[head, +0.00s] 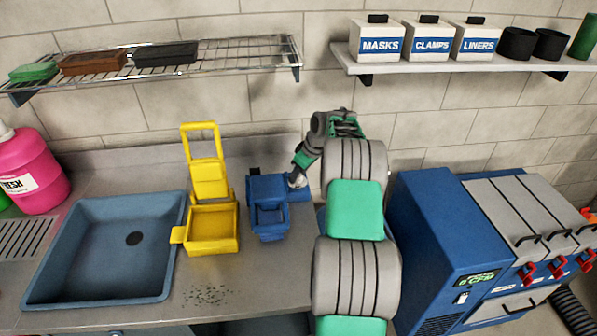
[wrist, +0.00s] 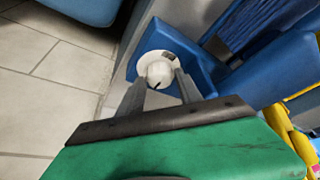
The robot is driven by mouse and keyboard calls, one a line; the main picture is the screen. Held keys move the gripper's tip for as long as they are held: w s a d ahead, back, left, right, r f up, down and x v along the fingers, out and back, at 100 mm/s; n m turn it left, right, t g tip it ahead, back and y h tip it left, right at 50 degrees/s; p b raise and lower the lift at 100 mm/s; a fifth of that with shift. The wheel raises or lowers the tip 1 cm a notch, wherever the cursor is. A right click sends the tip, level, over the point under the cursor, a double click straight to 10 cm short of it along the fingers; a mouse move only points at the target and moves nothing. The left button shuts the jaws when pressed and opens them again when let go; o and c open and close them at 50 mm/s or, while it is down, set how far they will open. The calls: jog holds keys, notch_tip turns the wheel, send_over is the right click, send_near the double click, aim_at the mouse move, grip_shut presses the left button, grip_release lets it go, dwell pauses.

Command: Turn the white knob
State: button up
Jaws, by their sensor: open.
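The white knob (wrist: 158,71) shows in the wrist view, round, on a pale disc set in a blue housing (wrist: 203,62). A small dark mark shows at its lower edge. My gripper (wrist: 161,80) is open, with one grey finger on each side of the knob. I cannot tell whether the fingers touch it. In the head view, my gripper (head: 298,178) is at the right side of a small blue device (head: 267,204) on the counter. The knob is small and partly hidden by my gripper there.
A yellow wringer-like bucket (head: 211,229) stands left of the blue device, beside a blue sink (head: 105,245). A blue cabinet (head: 432,255) with red handles stands to the right. A wire shelf (head: 225,55) and a white shelf (head: 480,62) hang above.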

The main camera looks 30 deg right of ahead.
jog(key=shift+f, duration=0.15)
jog(key=shift+w, duration=0.1)
grip_shut()
jog(key=shift+b, duration=0.35)
jog(key=m+h+b, duration=0.1)
jog(key=m+b, duration=0.1)
jog(key=shift+a+f+m+b, duration=0.1)
jog(key=shift+f+m+b, duration=0.05)
jog(key=shift+m+b, duration=0.2)
jog(key=m+h+b, duration=0.1)
jog(key=m, duration=0.1)
jog(key=m+b, duration=0.1)
jog(key=m, duration=0.1)
jog(key=shift+a+r+m+h+b, duration=0.1)
jog(key=shift+r+m+h+b, duration=0.1)
jog(key=shift+m+h+b, duration=0.2)
dwell(0.3)
